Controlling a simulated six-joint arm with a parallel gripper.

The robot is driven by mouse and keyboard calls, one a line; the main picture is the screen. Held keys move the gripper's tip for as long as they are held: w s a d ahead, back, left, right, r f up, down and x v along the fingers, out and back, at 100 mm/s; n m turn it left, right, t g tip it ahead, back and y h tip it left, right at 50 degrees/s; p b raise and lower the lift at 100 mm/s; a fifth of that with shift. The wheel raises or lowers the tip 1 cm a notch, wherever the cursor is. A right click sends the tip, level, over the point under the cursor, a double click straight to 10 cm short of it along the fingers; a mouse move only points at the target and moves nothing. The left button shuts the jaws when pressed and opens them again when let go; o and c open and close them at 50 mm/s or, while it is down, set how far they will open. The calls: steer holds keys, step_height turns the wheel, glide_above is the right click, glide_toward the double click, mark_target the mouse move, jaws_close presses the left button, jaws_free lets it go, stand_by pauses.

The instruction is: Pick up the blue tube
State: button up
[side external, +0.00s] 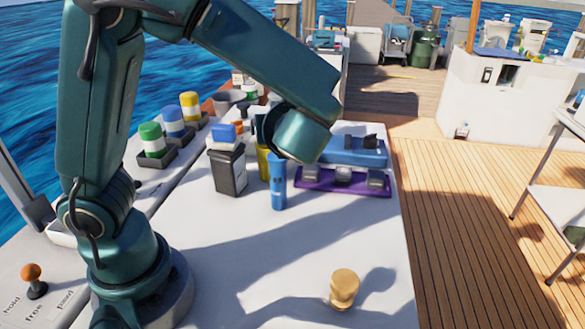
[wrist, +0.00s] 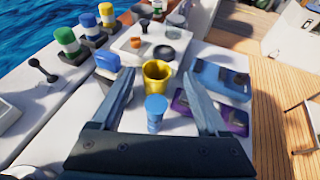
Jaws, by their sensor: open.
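The blue tube (side external: 278,182) stands upright on the white table, in front of a yellow cup (side external: 263,162). In the wrist view the blue tube (wrist: 156,113) shows between and a little below the fingertips, with the yellow cup (wrist: 157,76) just beyond it. My gripper (wrist: 160,82) is open, one finger on each side of the tube in that view, and nothing is held. In the side view my gripper is mostly hidden behind my own wrist, close above the tube.
A black bin with a blue lid (side external: 227,170) stands left of the tube. A purple tray (side external: 343,181) and a blue case (side external: 355,151) lie to the right. A tan knob-shaped piece (side external: 344,288) stands at the front. The table between is clear.

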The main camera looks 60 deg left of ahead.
mark_target(280, 191)
step_height(280, 191, down, 15)
steer(key=shift+a+f, duration=0.1)
steer(key=shift+x, duration=2.5)
jaws_close()
